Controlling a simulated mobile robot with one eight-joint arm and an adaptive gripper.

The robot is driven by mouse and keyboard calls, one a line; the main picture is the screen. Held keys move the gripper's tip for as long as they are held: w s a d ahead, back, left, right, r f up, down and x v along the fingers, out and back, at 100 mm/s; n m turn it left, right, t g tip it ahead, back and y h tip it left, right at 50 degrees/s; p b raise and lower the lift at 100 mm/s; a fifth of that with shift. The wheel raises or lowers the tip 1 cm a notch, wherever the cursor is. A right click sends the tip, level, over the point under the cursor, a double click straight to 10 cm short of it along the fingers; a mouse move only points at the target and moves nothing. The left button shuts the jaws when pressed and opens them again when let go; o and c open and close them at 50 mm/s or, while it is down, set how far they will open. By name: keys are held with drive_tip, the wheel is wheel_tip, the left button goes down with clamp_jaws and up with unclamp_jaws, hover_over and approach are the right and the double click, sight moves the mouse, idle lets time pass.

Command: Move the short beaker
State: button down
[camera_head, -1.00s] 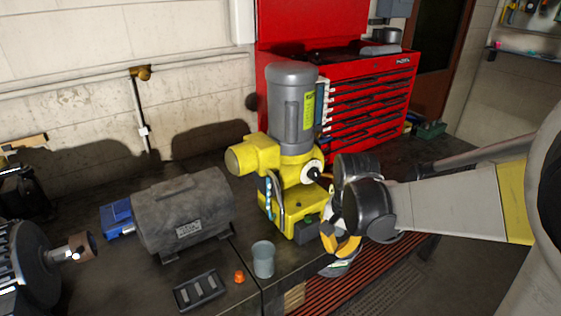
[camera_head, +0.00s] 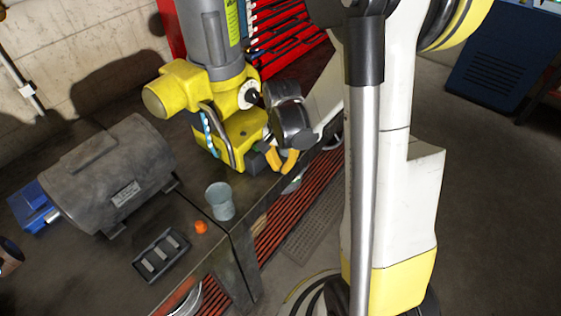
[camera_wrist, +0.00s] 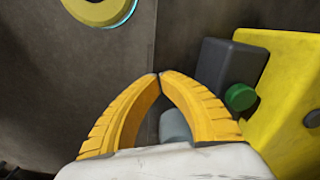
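The short beaker (camera_head: 220,202) is a small grey-blue open cup. It stands upright near the front edge of the bench in the head view, right of a small orange object. My gripper (camera_head: 281,170) is right of and slightly above the beaker in that view, beside the yellow pump base and apart from the beaker. In the wrist view my gripper's (camera_wrist: 159,76) yellow fingertips meet or nearly meet. A grey-blue rounded shape (camera_wrist: 174,125) shows between the fingers; I cannot tell if it is the beaker.
The yellow pump with grey motor (camera_head: 232,130) stands close behind my gripper. A dark grey motor (camera_head: 115,175) lies left on the bench. The orange object (camera_head: 201,227) and black tray (camera_head: 160,256) are near the beaker. A grey box and green knob (camera_wrist: 240,97) are right of my fingers.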

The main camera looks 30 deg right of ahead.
sight(286, 157)
drive_tip(key=shift+w+d+r, duration=0.1)
drive_tip(key=shift+w+d, duration=0.4)
drive_tip(key=shift+d, duration=0.15)
drive_tip(key=shift+w+d+r, duration=0.1)
drive_tip(key=shift+w+d, duration=0.35)
drive_tip(key=shift+d, duration=0.2)
drive_tip(key=w+d, duration=0.1)
drive_tip(key=d, duration=0.1)
drive_tip(key=w+d, duration=0.2)
drive_tip(key=w+d+b, duration=0.1)
drive_tip(key=d, duration=0.1)
drive_tip(key=shift+w+d, duration=0.1)
drive_tip(key=shift+w, duration=0.15)
